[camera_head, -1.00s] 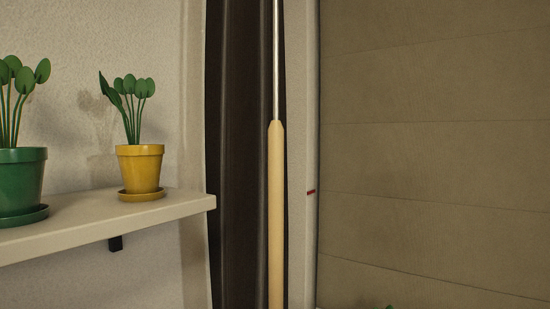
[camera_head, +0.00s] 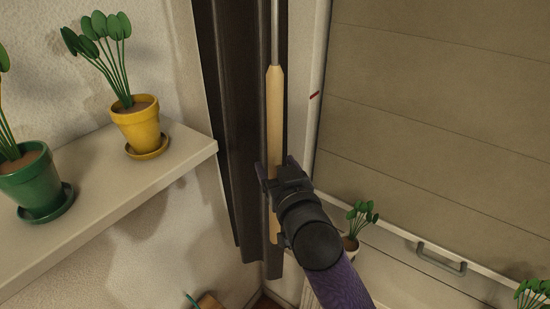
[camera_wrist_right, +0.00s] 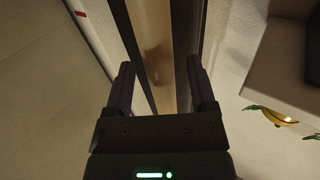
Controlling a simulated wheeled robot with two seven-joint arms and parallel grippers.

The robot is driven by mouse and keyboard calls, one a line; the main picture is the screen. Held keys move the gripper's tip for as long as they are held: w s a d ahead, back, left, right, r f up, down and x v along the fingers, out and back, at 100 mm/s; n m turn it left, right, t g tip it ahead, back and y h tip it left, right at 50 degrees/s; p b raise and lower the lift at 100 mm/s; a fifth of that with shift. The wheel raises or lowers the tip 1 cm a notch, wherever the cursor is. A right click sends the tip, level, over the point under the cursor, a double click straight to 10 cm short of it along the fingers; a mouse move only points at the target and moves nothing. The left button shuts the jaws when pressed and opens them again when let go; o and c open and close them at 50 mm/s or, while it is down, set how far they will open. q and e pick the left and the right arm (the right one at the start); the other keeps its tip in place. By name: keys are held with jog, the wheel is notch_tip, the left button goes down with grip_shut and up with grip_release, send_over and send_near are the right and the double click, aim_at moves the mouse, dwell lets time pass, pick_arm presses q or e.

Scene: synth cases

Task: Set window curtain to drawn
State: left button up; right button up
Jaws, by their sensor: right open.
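The dark brown curtain (camera_head: 232,150) hangs gathered in a narrow bunch at the left side of the window. A pale wooden wand (camera_head: 275,110) on a thin metal rod hangs in front of it. My right gripper (camera_head: 275,178) is at the lower part of the wand, its jaws open on either side of it and partly hiding it. In the right wrist view the two fingers (camera_wrist_right: 163,80) stand apart, with a tan strip, seemingly the wand (camera_wrist_right: 155,50), between them. My left gripper is not in view.
A shelf (camera_head: 190,158) on the left holds a yellow pot (camera_head: 138,128) and a green pot (camera_head: 30,182) with plants. Beige slatted panels (camera_head: 440,110) cover the window, with a grey handle (camera_head: 440,260) below. A small potted plant (camera_head: 360,217) stands right of my arm.

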jog(key=shift+w+a, duration=0.2)
jog(key=shift+w, duration=0.35)
jog(key=shift+c, duration=0.3)
grip_shut()
dwell(0.8)
